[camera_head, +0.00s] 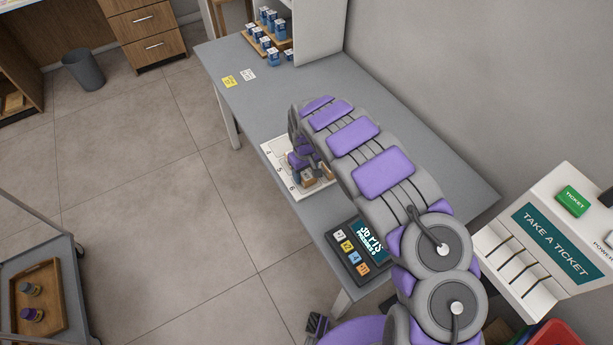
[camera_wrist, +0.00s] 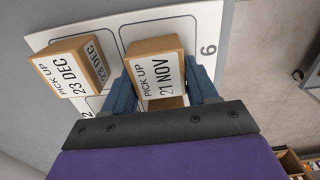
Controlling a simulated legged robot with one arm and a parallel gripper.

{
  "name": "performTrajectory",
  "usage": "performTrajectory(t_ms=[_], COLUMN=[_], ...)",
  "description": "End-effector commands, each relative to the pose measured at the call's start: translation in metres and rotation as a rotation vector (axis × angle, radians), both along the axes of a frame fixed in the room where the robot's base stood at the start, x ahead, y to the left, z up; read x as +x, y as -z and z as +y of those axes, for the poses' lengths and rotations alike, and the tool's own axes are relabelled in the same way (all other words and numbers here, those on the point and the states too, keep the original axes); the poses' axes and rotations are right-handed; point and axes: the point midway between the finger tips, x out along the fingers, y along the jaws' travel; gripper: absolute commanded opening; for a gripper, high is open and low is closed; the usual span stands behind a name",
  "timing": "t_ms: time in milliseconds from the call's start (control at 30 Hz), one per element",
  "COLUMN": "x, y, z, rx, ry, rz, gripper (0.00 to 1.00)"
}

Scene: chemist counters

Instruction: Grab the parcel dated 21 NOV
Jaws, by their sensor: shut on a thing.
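The parcel dated 21 NOV (camera_wrist: 155,68) is a small brown box with a white "PICK UP 21 NOV" label, seen in the wrist view. My gripper (camera_wrist: 163,88) is shut on it, with a blue finger on each side. A second brown parcel, labelled "PICK UP 23 DEC" (camera_wrist: 72,70), stands to its left, apart from the fingers. Both are over a white numbered board (camera_wrist: 205,22). In the head view my gripper (camera_head: 306,170) is over the board (camera_head: 272,152), partly hidden by my arm, and small brown parcels show beside it. I cannot tell whether the held parcel touches the board.
The board lies on a long grey counter (camera_head: 240,95). A keypad with a display (camera_head: 362,245) is at its near end. Blue-and-white boxes (camera_head: 268,22) stand at the far end. A ticket dispenser (camera_head: 555,240) is at the right. Open floor lies left.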

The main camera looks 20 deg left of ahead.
Motion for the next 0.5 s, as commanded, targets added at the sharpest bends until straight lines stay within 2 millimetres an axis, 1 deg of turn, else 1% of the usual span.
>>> performTrajectory(t_ms=[33, 133, 367, 500], x=[0.0001, 0.0001, 0.0001, 0.0001], y=[-0.0001, -0.0001, -0.0005, -0.0054], z=[0.0001, 0.0001, 0.0001, 0.0000], rx=[0.000, 0.000, 0.000, -0.001], ry=[0.000, 0.000, 0.000, 0.000], rz=[0.000, 0.000, 0.000, -0.001], gripper=[0.34, 0.25, 0.25, 0.25])
